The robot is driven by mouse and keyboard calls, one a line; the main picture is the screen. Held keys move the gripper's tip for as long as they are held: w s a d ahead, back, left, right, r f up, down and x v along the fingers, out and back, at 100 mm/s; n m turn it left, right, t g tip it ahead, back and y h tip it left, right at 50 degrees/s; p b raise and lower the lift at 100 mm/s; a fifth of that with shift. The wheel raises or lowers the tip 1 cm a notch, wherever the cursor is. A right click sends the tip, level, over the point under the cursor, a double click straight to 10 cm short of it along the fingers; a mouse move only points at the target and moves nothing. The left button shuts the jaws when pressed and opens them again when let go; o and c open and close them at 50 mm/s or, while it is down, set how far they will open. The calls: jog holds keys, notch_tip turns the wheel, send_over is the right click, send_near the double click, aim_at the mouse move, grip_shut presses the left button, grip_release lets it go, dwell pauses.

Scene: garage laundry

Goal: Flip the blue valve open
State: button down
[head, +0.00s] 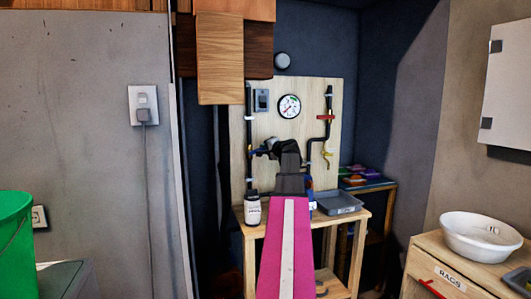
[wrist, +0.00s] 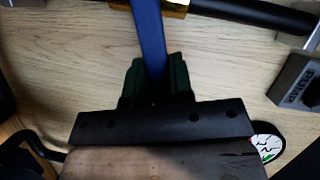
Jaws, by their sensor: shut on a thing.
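The blue valve's lever (wrist: 148,38) is a long flat blue bar in the wrist view, running from the brass valve body (wrist: 174,6) at the top edge down between my fingers. My gripper (wrist: 156,78) is shut on the lever's free end. The lever lies roughly across the black pipe (wrist: 265,14). In the head view my gripper (head: 268,149) reaches the left pipe (head: 249,112) on the wooden board (head: 300,92). My arm hides much of the valve there, so its exact position cannot be told from that view.
A gauge (head: 289,106), a switch box (head: 261,100), a red-handled valve (head: 325,117) and a yellow-handled valve (head: 327,153) are on the board. A white jar (head: 253,212) and grey tray (head: 338,203) stand on the bench below. Wooden boxes (head: 219,60) hang at upper left.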

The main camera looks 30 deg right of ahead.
jog(key=r+n, duration=0.1)
jog(key=a+r+n+g+h, duration=0.1)
jog(key=n, duration=0.1)
jog(key=shift+w, duration=0.1)
jog(key=shift+w+a+r+n+g+h, duration=0.15)
jog(key=shift+a+r+n+g+h, duration=0.45)
jog(key=shift+n, duration=0.6)
jog(key=shift+a+r, duration=0.1)
jog(key=c, duration=1)
grip_release()
jog(key=v, duration=1)
jog(key=shift+s, duration=0.4)
